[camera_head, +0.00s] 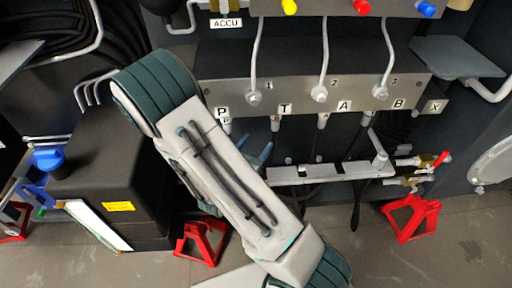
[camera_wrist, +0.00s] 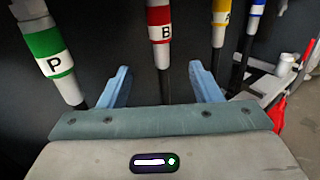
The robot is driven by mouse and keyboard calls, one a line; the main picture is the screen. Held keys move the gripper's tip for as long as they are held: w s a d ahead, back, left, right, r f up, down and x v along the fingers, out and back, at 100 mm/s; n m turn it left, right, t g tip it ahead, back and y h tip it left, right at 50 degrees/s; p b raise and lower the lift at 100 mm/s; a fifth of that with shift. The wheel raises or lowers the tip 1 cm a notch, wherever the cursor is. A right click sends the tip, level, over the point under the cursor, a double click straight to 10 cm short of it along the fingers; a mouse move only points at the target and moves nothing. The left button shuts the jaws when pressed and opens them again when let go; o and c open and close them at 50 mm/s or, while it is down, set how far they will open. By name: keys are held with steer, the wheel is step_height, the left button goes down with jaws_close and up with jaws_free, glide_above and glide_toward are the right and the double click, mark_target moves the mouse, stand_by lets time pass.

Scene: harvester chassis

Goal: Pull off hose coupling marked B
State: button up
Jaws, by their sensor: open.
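In the head view this coupling (camera_head: 276,122) hangs under the plate lettered T. In the head view my gripper (camera_head: 262,154) shows partly behind my arm, below the coupling. My arm hides its lower part.
Coupling P (camera_wrist: 55,60), green-banded, is close left; yellow-banded A (camera_wrist: 220,20) and a blue-banded one (camera_wrist: 257,10) are to the right. A grey rail (camera_head: 315,175) with a post stands lower right. Red stands (camera_head: 410,215) are on the floor. A black box (camera_head: 110,165) is left.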

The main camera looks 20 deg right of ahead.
mark_target(273, 131)
steer(key=p+x, duration=0.2)
steer(key=x, duration=1.1)
steer(key=shift+w+d, duration=0.15)
steer(key=shift+d, duration=0.05)
jaws_close()
steer(key=c, duration=0.9)
jaws_free()
jaws_close()
steer(key=shift+f, duration=0.3)
steer(key=shift+f+b, duration=1.85)
steer(key=shift+f, duration=0.15)
